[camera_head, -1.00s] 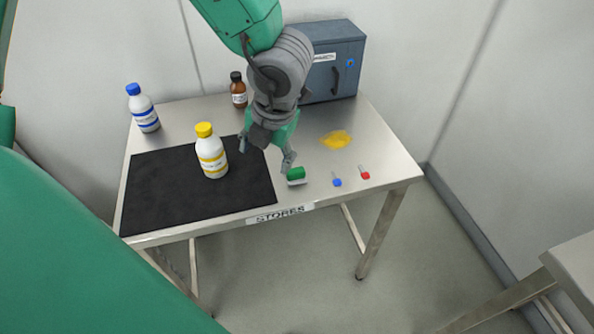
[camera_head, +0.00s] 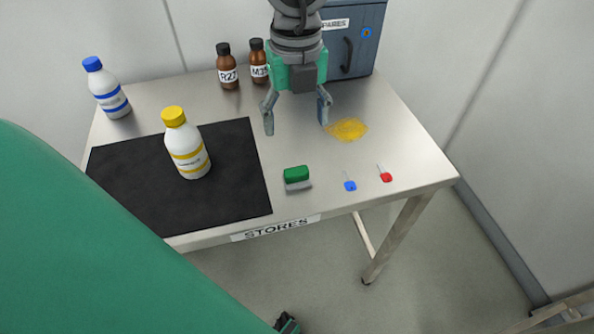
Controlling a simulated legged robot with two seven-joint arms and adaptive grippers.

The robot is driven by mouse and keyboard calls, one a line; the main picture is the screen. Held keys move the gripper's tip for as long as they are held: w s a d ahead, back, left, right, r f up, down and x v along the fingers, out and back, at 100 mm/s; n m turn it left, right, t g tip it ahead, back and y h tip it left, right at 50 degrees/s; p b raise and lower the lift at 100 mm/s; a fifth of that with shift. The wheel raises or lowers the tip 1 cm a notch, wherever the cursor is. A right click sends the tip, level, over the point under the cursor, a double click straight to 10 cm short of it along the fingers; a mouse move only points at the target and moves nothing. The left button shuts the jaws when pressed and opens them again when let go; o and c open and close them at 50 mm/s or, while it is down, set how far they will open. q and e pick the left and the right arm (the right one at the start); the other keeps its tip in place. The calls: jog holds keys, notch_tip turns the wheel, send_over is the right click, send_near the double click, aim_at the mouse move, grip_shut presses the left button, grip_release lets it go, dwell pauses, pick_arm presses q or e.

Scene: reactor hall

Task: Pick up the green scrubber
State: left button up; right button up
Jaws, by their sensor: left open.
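The green scrubber (camera_head: 297,174) lies near the front edge of the steel table, just right of the black mat. It has a green top and a grey lower part. My left gripper (camera_head: 296,126) points down from the top of the view, with its two fingers spread and nothing between them. It is behind the scrubber in the picture and apart from it. The scrubber is in full view.
A yellow-capped bottle (camera_head: 187,150) stands on the black mat (camera_head: 235,190). A blue-capped bottle (camera_head: 108,90), two brown bottles and a blue-grey cabinet (camera_head: 358,45) stand behind. A yellow spill (camera_head: 347,129) and blue (camera_head: 350,185) and red (camera_head: 386,176) small items lie to the right.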

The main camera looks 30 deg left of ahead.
aim_at(296, 170)
pick_arm(q)
jog(key=f+b, duration=0.1)
jog(key=f, duration=0.2)
jog(key=f+b, duration=0.1)
jog(key=f, duration=0.3)
jog(key=shift+s+d+f, duration=0.15)
jog(key=shift+s, duration=0.05)
jog(key=shift+a+f, duration=0.2)
jog(key=shift+f, duration=0.3)
jog(key=f+b, duration=0.1)
jog(key=f, duration=0.2)
jog(key=shift+s+d+f+b, duration=0.2)
jog(key=shift+f+b, duration=0.15)
jog(key=shift+f, duration=0.05)
jog(key=shift+d+f, duration=0.1)
jog(key=shift+f, duration=0.2)
jog(key=shift+d, duration=0.15)
jog(key=c, duration=1.1)
jog(key=shift+o, duration=0.2)
jog(key=shift+a, duration=0.2)
